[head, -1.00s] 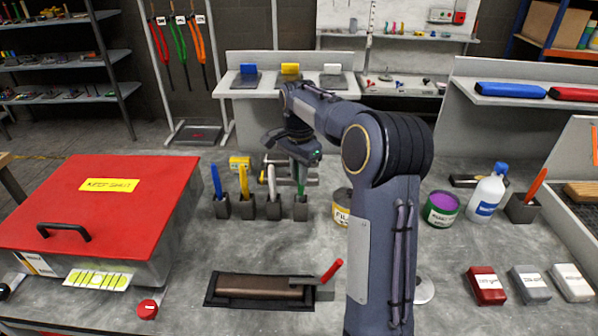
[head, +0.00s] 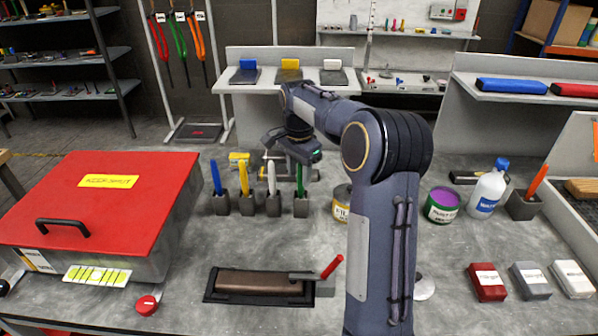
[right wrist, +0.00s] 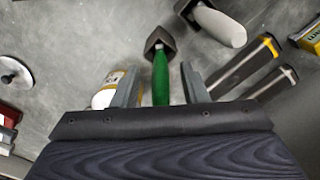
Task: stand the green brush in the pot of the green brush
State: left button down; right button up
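The green brush (head: 300,181) stands upright in its dark pot (head: 301,207), the rightmost in a row of pots. In the right wrist view the green brush handle (right wrist: 160,80) runs from the dark pot (right wrist: 157,42) to between the fingers. My right gripper (right wrist: 164,84) is open, with a visible gap on each side of the handle. In the head view my right gripper (head: 301,167) is at the brush's upper end, and my wrist hides part of it. My left gripper is not in view.
Pots with a blue brush (head: 216,178), a yellow brush (head: 244,180) and a white brush (head: 271,179) stand close on the left. A can (head: 341,205) stands close on the right, partly behind my arm.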

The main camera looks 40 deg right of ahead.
notch_tip(320, 180, up, 7)
jog(key=shift+f, duration=0.1)
jog(key=shift+r, duration=0.45)
jog(key=shift+r, duration=0.1)
dwell(0.5)
jog(key=s+a+n+t+y, duration=0.3)
jog(key=s+a+n, duration=0.6)
jog(key=s, duration=0.5)
jog(key=s+a+f+n+t, duration=0.2)
jog(key=s+a+f+n, duration=0.4)
jog(key=s+a, duration=0.6)
jog(key=shift+s+a+f+t+y, duration=0.15)
jog(key=shift+s+f+t+y, duration=0.25)
jog(key=shift+f, duration=0.45)
